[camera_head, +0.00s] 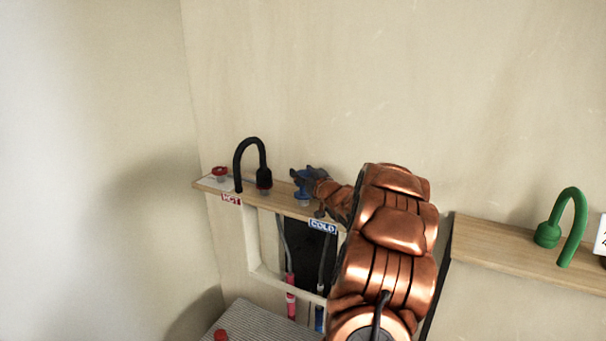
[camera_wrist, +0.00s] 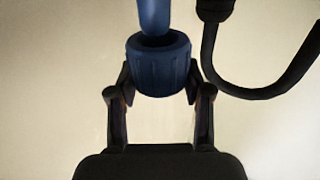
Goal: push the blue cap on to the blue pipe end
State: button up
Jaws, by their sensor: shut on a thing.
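My gripper (camera_wrist: 160,92) is shut on the blue cap (camera_wrist: 160,72), with one finger on each side of it in the wrist view. The cap is short, wide and ribbed, with a dark round opening facing the top of the picture. The blue pipe end (camera_wrist: 154,14) comes from the top edge and overlaps the cap's opening; how deep it sits I cannot tell. In the head view my gripper (camera_head: 308,181) is over the wooden shelf, at a blue piece (camera_head: 302,198) behind the COLD label. The fingers partly hide the cap there.
A black curved hose (camera_head: 250,150) stands close left of my gripper; it shows right of the cap in the wrist view (camera_wrist: 265,92). A red knob (camera_head: 220,172) is at the shelf's left end. A green curved pipe (camera_head: 568,222) stands on the right shelf (camera_head: 490,248).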

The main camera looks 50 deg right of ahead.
jog(key=shift+f, duration=0.3)
jog(key=shift+r, duration=0.3)
jog(key=shift+d+p, duration=0.1)
jog(key=shift+p, duration=0.4)
dwell(1.6)
jog(key=shift+f, duration=0.3)
dwell(0.3)
jog(key=shift+r, duration=0.35)
jog(key=shift+s, duration=0.1)
dwell(0.4)
